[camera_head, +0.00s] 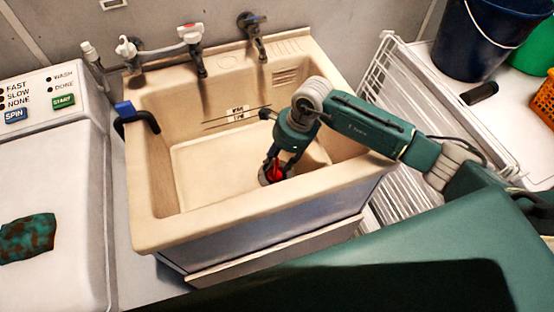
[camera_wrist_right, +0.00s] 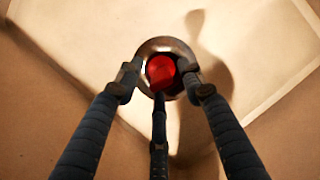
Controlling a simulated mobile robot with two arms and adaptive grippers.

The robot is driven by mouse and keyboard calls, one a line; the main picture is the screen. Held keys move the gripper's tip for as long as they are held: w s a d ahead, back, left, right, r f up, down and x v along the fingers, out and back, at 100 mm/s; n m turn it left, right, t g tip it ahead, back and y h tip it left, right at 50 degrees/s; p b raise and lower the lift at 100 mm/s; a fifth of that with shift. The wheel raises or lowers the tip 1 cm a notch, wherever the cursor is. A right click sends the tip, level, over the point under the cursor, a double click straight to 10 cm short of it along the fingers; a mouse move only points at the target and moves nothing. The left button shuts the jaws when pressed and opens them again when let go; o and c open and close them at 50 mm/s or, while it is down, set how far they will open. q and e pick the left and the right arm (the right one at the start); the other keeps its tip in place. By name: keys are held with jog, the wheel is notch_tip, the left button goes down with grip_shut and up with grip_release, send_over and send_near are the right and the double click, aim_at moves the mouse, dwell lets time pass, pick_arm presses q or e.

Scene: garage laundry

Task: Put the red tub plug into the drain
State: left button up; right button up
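The red tub plug (camera_head: 275,172) is at the drain in the floor of the beige tub, toward its front right. My right gripper (camera_head: 279,165) points down with its three fingers closed in around the plug. In the right wrist view the red plug (camera_wrist_right: 160,70) shows between the fingertips (camera_wrist_right: 159,76), slightly off the middle of the metal drain ring (camera_wrist_right: 193,50). The gripper looks shut on the plug. Whether the plug is seated or just above the drain is hard to tell. My left gripper is not in view.
The beige tub (camera_head: 190,231) has raised rims around my right arm, and taps (camera_head: 190,35) along its back. A washing machine (camera_head: 60,170) with a stained cloth (camera_head: 27,238) stands left. A white wire rack (camera_head: 385,75) and a dark blue bucket (camera_head: 475,45) are on the right.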

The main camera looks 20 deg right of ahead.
jog(key=p+v, duration=0.6)
jog(key=v, duration=0.5)
jog(key=shift+r, duration=0.4)
jog(key=shift+d, duration=0.1)
